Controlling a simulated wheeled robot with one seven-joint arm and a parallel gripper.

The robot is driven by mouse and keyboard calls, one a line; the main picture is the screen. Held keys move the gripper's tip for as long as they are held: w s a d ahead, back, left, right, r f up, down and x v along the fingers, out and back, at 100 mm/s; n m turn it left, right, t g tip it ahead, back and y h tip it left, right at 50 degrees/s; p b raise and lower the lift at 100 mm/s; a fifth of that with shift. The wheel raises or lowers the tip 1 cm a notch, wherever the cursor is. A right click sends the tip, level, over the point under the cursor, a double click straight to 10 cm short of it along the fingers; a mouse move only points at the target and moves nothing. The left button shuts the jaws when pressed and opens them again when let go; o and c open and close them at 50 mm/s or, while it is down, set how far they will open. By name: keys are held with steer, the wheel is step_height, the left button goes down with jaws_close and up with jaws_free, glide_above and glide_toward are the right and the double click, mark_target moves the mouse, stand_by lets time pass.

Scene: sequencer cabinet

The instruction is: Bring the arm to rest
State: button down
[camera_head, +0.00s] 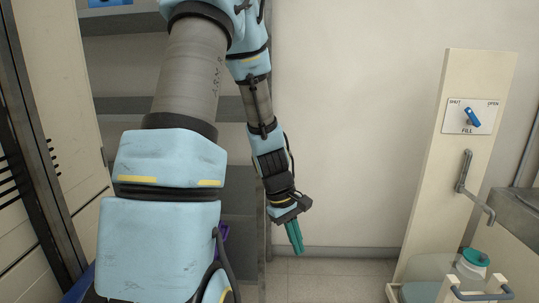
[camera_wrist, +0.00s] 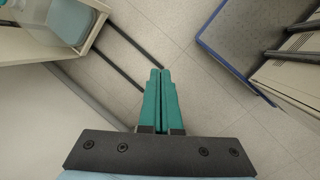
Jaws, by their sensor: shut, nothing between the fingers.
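My gripper (camera_head: 295,238) hangs at the end of my arm in the head view, its green fingers pointing down in front of the pale wall. In the wrist view my gripper (camera_wrist: 160,74) shows its two green fingers side by side, pressed together with nothing between them. Tiled floor lies below the fingertips. My arm fills the left middle of the head view and hides part of what is behind it.
A cream panel (camera_head: 428,190) with a blue-handled valve (camera_head: 472,117) and a crank (camera_head: 466,172) stands right. A teal-capped container (camera_head: 474,262) sits low right. Grey shelving (camera_head: 120,105) is behind my arm.

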steer(key=s+a+r+m+t+y, duration=0.35)
steer(key=a+r+m, duration=0.45)
steer(key=a, duration=0.5)
steer(key=w+p+v, duration=0.3)
steer(key=p+v, duration=1)
steer(key=v, duration=0.1)
steer(key=shift+s+a+r+n+g, duration=0.3)
steer(key=shift+r+n+g, duration=0.05)
steer(key=shift+r+n, duration=0.1)
steer(key=shift+d, duration=0.15)
